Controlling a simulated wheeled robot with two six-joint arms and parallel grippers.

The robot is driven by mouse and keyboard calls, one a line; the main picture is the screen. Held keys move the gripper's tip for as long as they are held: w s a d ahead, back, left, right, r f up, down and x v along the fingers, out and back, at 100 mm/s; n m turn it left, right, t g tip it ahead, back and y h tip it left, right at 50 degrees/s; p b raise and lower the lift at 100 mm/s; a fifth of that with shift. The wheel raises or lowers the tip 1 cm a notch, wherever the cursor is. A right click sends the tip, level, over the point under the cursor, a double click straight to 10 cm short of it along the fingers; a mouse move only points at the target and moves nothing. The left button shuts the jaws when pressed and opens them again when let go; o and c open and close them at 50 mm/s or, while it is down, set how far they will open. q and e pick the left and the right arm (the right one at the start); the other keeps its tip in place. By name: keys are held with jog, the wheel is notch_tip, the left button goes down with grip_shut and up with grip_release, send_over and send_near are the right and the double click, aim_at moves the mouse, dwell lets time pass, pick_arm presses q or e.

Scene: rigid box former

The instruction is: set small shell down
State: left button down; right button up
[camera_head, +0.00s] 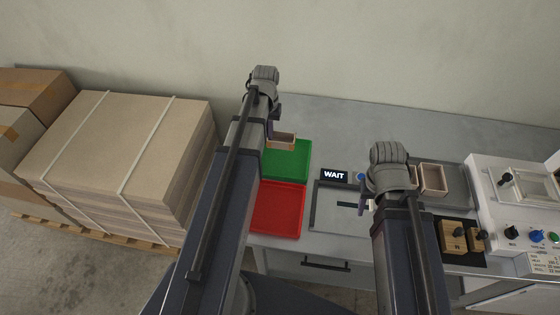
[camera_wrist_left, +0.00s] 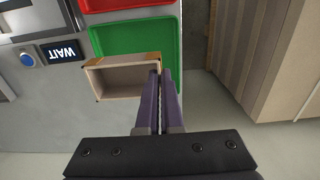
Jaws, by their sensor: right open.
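The small shell (camera_head: 283,140), an open box with light brown walls, is at the far end of the green tray (camera_head: 286,160). In the left wrist view the shell (camera_wrist_left: 122,80) overlaps the edge of the green tray (camera_wrist_left: 135,38). My left gripper (camera_wrist_left: 160,75) is shut on one side wall of it, one finger inside and one outside. I cannot tell whether the shell touches the surface below. My left gripper's fingers (camera_head: 274,115) are partly hidden by the arm in the head view. My right gripper (camera_head: 371,204) is open above the bench, mostly hidden by its wrist.
A red tray (camera_head: 277,210) lies nearer than the green one. A grey-framed plate (camera_head: 325,212) and a WAIT sign (camera_head: 334,176) are to its right. Another open shell (camera_head: 432,179) stands farther right, beside a white machine (camera_head: 490,205). Stacked board (camera_head: 120,150) stands left of the bench.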

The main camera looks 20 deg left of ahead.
pick_arm(q)
jog(key=f, duration=0.1)
jog(key=f+b, duration=0.2)
jog(key=shift+w+d, duration=0.35)
notch_tip(320, 180, down, 10)
jog(key=b, duration=0.9)
jog(key=shift+r+b, duration=0.1)
jog(key=shift+b, duration=0.25)
pick_arm(e)
notch_tip(320, 180, down, 13)
jog(key=shift+r, duration=0.1)
pick_arm(q)
jog(key=shift+f, duration=0.25)
pick_arm(e)
jog(key=shift+f, duration=0.25)
pick_arm(q)
jog(key=c, duration=1.1)
grip_release()
jog(key=shift+r, duration=0.1)
pick_arm(e)
jog(key=shift+r, duration=0.15)
pick_arm(q)
notch_tip(320, 180, up, 12)
jog(key=p, duration=1.2)
jog(key=shift+r, duration=0.25)
pick_arm(e)
notch_tip(320, 180, up, 12)
